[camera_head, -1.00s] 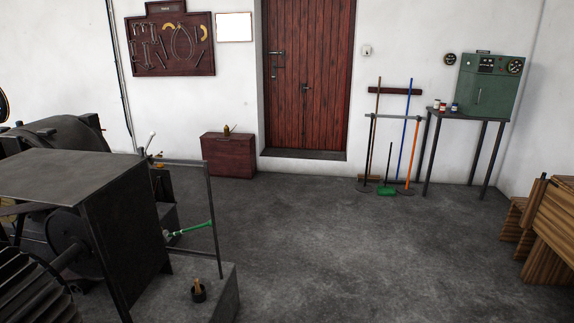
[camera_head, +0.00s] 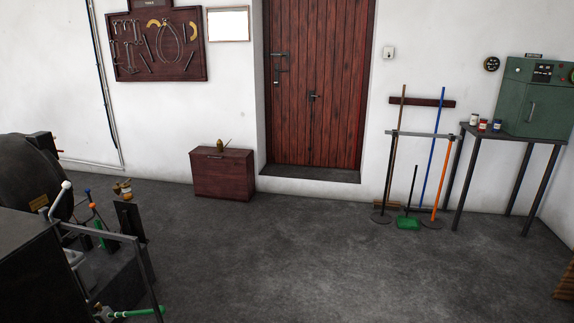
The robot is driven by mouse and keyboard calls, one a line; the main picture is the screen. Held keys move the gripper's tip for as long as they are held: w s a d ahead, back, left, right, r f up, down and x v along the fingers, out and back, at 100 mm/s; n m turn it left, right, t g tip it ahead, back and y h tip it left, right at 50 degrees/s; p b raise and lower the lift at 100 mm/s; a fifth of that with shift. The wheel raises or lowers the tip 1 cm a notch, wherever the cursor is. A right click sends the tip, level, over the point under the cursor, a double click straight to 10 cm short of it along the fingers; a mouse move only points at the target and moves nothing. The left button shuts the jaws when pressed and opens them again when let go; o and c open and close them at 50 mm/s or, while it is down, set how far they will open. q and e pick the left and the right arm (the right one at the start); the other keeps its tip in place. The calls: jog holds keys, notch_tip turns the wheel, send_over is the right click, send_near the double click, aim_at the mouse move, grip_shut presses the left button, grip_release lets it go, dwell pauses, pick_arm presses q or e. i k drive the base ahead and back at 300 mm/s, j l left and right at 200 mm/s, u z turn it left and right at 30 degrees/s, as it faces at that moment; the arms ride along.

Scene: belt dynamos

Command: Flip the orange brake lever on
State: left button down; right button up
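A cluster of small levers stands on the dark machine at the lower left of the head view. One lever has a small orange-red knob (camera_head: 93,206); I cannot tell surely whether it is the orange brake lever or how it is set. Beside it are a white-knobbed lever (camera_head: 66,186), a blue-knobbed lever (camera_head: 88,191) and a green upright piece (camera_head: 100,236). A lever with a green grip (camera_head: 138,312) lies nearly level at the bottom edge. A grey rail partly crosses in front of the cluster. Neither of my grippers is in view.
The machine housing (camera_head: 28,270) fills the lower left, with a metal rail (camera_head: 100,233) at its side. The concrete floor (camera_head: 290,260) is clear. A wooden chest (camera_head: 222,175), red door (camera_head: 315,90), broom rack (camera_head: 420,133) and metal table (camera_head: 515,133) line the far wall.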

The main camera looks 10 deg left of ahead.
aim_at(92, 206)
jog(key=i, duration=1.85)
jog(key=i+u, duration=0.3)
jog(key=i, duration=0.15)
jog(key=i+u, duration=0.3)
jog(key=i+l+u, duration=0.3)
jog(key=i, duration=0.25)
jog(key=i+l+u, duration=0.15)
jog(key=i+u, duration=0.55)
jog(key=i+l+u, duration=0.35)
jog(key=j, duration=0.1)
